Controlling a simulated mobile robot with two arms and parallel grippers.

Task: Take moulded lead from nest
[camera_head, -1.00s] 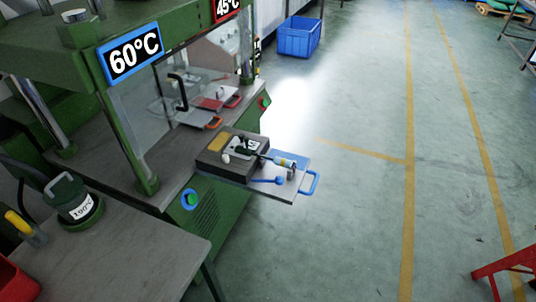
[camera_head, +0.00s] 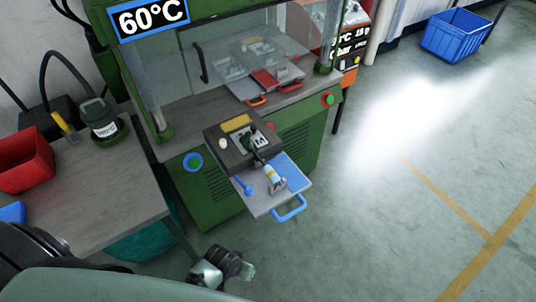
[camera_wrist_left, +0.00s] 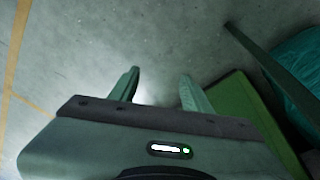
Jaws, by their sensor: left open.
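The mould block (camera_head: 218,132) sits on a pulled-out tray at the front of the green press. A dark moulded lead (camera_head: 259,155) lies in its nest area, running from the block toward a white, yellow and blue striped piece (camera_head: 273,177) on the tray. The exact seating of the lead is too small to tell. My left gripper (camera_head: 246,271) is low in front of the press, well apart from the lead. In the left wrist view its two fingers (camera_wrist_left: 160,90) are spread and empty over the floor. My right gripper is not in view.
The tray (camera_head: 262,204) sticks out with a blue handle (camera_head: 291,209). A second tray with red and orange handles (camera_head: 264,80) is inside the press. At left is a bench (camera_head: 75,190) with a red bin (camera_head: 25,160) and a pot (camera_head: 102,120).

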